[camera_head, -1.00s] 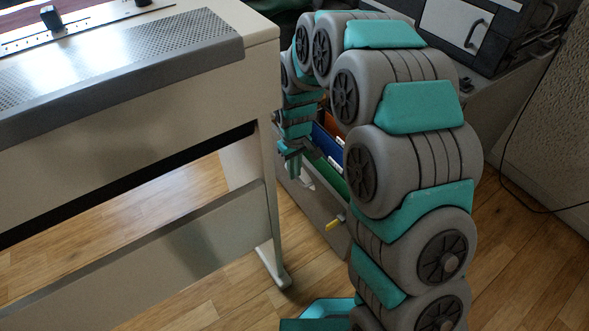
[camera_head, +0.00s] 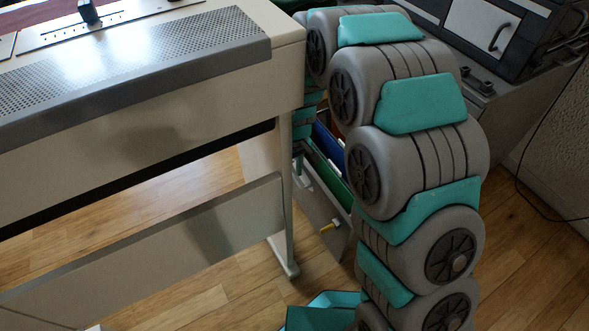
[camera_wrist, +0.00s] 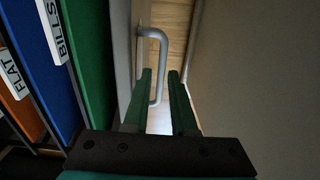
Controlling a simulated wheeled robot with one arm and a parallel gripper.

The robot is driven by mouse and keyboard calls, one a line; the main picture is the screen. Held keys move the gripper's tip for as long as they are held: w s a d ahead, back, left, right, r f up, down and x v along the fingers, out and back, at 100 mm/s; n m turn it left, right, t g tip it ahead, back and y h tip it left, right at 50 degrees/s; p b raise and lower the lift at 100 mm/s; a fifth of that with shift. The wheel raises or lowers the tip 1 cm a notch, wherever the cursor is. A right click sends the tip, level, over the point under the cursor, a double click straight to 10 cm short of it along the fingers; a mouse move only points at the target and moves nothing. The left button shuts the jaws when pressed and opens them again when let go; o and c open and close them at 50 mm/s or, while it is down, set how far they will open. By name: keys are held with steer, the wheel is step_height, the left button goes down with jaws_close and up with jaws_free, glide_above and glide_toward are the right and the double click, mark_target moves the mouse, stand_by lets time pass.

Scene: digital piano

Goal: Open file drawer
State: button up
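My gripper (camera_wrist: 160,75) is open around the bar, with a gap visible between the fingers. A green folder (camera_wrist: 92,60) and a blue folder (camera_wrist: 47,75) are to the left.
The piano (camera_head: 150,95) and its end leg (camera_head: 288,230) stand close to the drawer's left. A dark-framed unit with a white door (camera_head: 482,25) sits on the surface at upper right. Wooden floor (camera_head: 225,290) is clear in front; a black cable (camera_head: 530,195) lies at right.

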steer(key=shift+r, duration=0.1)
step_height(320, 180, up, 7)
steer(key=shift+f+p, duration=0.15)
steer(key=shift+p, duration=0.4)
steer(key=shift+r, duration=0.45)
